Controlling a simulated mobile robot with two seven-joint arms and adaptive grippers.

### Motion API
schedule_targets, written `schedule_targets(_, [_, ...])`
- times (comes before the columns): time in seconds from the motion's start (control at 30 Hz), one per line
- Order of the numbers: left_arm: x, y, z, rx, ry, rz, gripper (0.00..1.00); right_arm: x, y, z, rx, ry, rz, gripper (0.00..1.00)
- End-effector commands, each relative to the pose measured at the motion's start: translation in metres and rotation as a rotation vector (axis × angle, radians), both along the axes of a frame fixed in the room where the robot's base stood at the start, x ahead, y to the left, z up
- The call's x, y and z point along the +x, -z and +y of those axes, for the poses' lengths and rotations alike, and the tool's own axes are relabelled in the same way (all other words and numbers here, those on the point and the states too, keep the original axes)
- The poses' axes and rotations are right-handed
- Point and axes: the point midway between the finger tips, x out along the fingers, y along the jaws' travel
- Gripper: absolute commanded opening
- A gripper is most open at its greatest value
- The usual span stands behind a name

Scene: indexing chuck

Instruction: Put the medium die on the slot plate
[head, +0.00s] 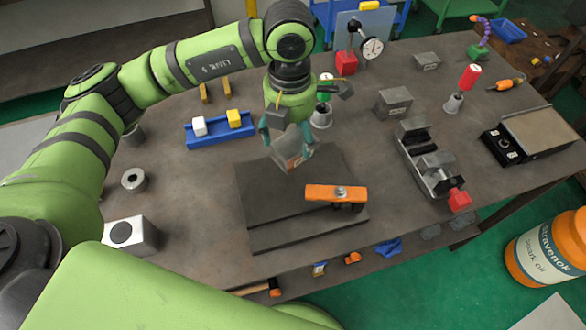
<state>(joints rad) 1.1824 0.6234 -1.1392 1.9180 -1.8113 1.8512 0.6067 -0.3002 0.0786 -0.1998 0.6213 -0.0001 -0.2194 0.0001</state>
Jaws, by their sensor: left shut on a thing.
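My left gripper (292,148) points down over the middle of the table and is shut on a grey block (284,162) with a reddish mark on its face. The block looks like a die, but I cannot tell its size class for sure, and the fingers hide part of it. Below it lies a broad dark flat plate (262,215), which appears to be the slot plate. The block is over the plate's far part; I cannot tell whether it touches. My right gripper is not in view.
An orange clamp bar (335,193) sits on the plate's right part. A blue tray (215,136) with white and yellow blocks stands left of the gripper. A vise (424,165) and grey blocks (394,102) stand to the right. A grey ring (134,181) lies at left.

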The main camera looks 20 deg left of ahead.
Motion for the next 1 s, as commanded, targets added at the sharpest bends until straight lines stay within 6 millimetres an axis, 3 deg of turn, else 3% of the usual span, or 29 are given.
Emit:
schedule_targets(0.23, [-0.001,0.038,0.001,0.0,-0.004,0.002,0.17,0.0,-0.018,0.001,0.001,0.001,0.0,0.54])
schedule_targets(0.7, [0.0,0.085,0.0,0.0,0.0,0.0,0.17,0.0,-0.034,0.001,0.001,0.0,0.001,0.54])
schedule_targets(1.0, [0.001,0.09,0.0,-0.001,0.0,-0.003,0.17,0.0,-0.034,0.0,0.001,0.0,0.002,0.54])
